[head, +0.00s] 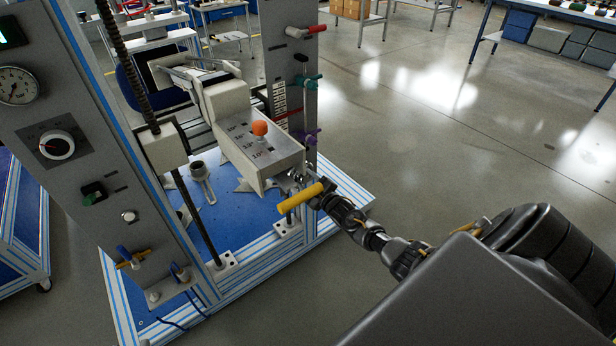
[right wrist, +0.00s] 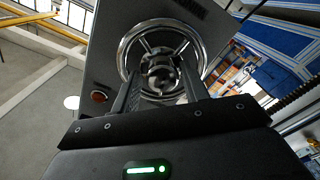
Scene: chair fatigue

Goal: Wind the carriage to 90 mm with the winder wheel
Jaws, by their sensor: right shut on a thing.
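The winder wheel (right wrist: 160,48) is a chrome hand wheel with spokes and a central hub, mounted on a grey panel, and it fills the upper middle of the right wrist view. My right gripper (right wrist: 158,88) reaches it with both fingers, one on each side of the hub area, and is shut on it. In the head view my right gripper (head: 322,198) is beside a yellow bar (head: 299,197) at the machine's near right corner; the wheel is mostly hidden there. A light box (head: 160,147), possibly the carriage, sits on the threaded rod. No reading in mm is legible. My left gripper is not in view.
The machine has a control post (head: 62,120) with a gauge and knobs, a blue base plate (head: 222,212), and a white beam with an orange knob (head: 260,128). A rear post carries coloured handles and a small scale (head: 280,103). Open floor (head: 430,140) lies to the right.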

